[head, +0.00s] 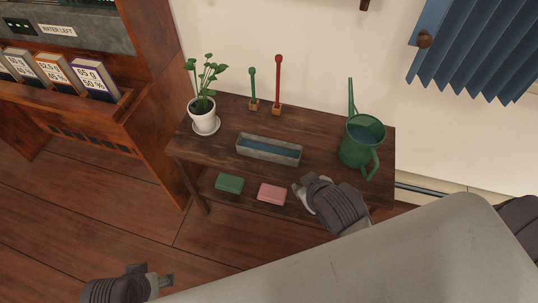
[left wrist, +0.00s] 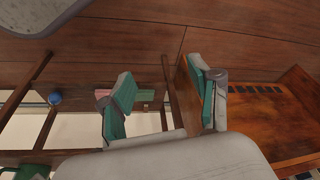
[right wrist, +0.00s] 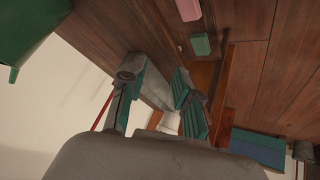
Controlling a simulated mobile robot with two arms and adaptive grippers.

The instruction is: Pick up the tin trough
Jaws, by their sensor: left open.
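The tin trough (head: 243,150) is a long grey box, open on top with a blue inside. It sits upright on the dark wooden table's top, near the middle. My right gripper (head: 300,192) is just off the trough's right end, toward the front edge, and does not overlap it in the head view. In the right wrist view the grey trough (right wrist: 147,75) shows between and beyond the two spread fingers (right wrist: 155,100). My left gripper (head: 168,284) is low at the bottom left, far from the trough; its fingers (left wrist: 163,100) are apart and empty.
A green watering can (head: 357,150) stands right of the trough, a potted plant (head: 205,122) left. Green (head: 252,88) and red (head: 278,80) sticks stand behind. Green (head: 229,183) and pink (head: 271,194) blocks lie on the lower shelf. A wooden cabinet (head: 150,130) is at left.

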